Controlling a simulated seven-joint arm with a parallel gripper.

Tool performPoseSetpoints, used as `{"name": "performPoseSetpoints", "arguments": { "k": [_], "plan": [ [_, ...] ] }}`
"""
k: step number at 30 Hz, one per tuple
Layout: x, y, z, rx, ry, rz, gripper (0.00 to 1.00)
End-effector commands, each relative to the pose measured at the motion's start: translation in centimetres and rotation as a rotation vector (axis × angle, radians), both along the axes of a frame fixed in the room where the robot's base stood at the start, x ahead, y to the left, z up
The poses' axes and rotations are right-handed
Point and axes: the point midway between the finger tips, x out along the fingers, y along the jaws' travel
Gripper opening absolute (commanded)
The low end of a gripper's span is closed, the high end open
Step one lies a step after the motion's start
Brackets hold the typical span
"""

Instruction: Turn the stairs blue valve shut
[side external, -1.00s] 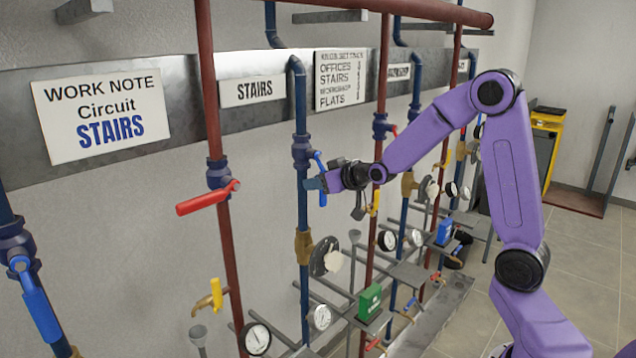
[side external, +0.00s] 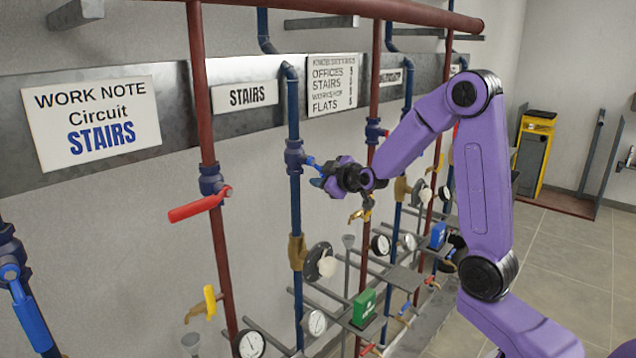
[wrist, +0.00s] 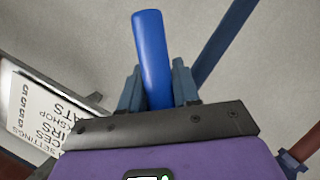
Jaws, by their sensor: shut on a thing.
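The stairs blue valve (side external: 295,155) sits on the blue vertical pipe below the STAIRS sign (side external: 246,95). Its blue lever (side external: 313,163) points right, out from the pipe, towards my gripper. My gripper (side external: 319,178) is at the lever's outer end. In the wrist view the blue lever (wrist: 152,55) stands between the two fingers of my gripper (wrist: 158,85), which are shut on it. The fingers hide part of the lever's end in the side view.
A red-handled valve (side external: 200,204) on a red pipe stands to the left. Another blue lever (side external: 32,318) is at the far left. A red pipe runs close behind my gripper.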

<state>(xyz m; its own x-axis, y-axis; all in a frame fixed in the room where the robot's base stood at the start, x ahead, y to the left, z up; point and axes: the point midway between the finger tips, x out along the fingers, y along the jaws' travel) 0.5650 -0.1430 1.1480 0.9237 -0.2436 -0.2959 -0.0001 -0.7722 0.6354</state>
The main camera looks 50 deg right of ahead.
Motion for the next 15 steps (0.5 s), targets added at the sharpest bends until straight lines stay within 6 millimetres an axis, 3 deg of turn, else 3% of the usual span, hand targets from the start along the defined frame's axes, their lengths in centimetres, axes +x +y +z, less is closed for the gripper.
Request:
{"name": "performPoseSetpoints", "arguments": {
  "k": [15],
  "plan": [
    [-0.1, -2.1, 2.7, -0.492, 0.000, -0.005, 0.00]
  ]
}}
